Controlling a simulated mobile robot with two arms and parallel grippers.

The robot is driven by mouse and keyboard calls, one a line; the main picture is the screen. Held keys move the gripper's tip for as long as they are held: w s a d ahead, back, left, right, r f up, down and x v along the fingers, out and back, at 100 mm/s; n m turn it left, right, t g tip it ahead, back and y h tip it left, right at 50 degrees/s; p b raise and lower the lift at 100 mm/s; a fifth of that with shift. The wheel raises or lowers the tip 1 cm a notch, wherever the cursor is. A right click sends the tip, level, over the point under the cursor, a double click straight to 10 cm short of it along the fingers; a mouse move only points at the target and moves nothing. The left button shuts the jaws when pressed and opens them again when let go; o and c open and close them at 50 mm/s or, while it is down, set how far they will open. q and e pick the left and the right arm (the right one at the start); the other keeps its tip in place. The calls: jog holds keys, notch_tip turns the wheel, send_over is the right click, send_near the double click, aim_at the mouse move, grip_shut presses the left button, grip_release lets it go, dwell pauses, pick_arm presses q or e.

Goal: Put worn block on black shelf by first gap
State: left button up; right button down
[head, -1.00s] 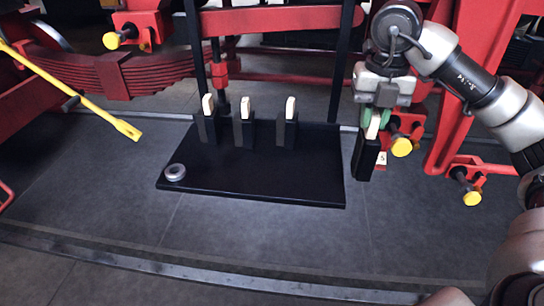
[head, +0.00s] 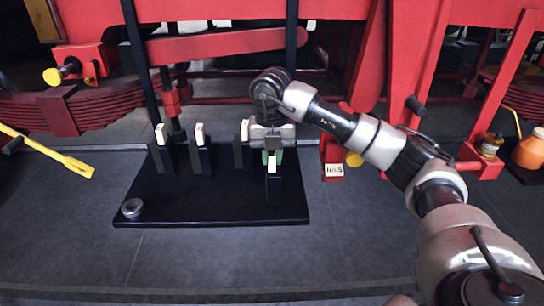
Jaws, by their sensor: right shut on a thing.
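My right gripper (head: 272,158) is shut on a dark block with a cream top (head: 274,190), held upright over the right part of the black shelf (head: 210,212). I cannot tell if the block's foot touches the shelf. Three similar dark blocks with cream tops stand in a row at the shelf's back: left (head: 163,158), middle (head: 202,158) and right (head: 241,156). The right one is just left of my gripper and partly behind it. I cannot make out wear on the held block. My left gripper is out of view.
A metal ring (head: 132,208) lies at the shelf's front left corner. Red frame parts (head: 235,44) and dark upright bars stand behind. A "No.5" tag (head: 334,170) is right of the shelf. A yellow bar (head: 50,153) lies at left. The shelf's front middle is clear.

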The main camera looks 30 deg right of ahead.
jog(key=shift+f, duration=0.65)
jog(key=c, duration=1.1)
grip_release()
jog(key=shift+o, duration=0.2)
notch_tip(320, 180, up, 12)
jog(key=shift+r+p, duration=0.15)
jog(key=shift+p, duration=0.3)
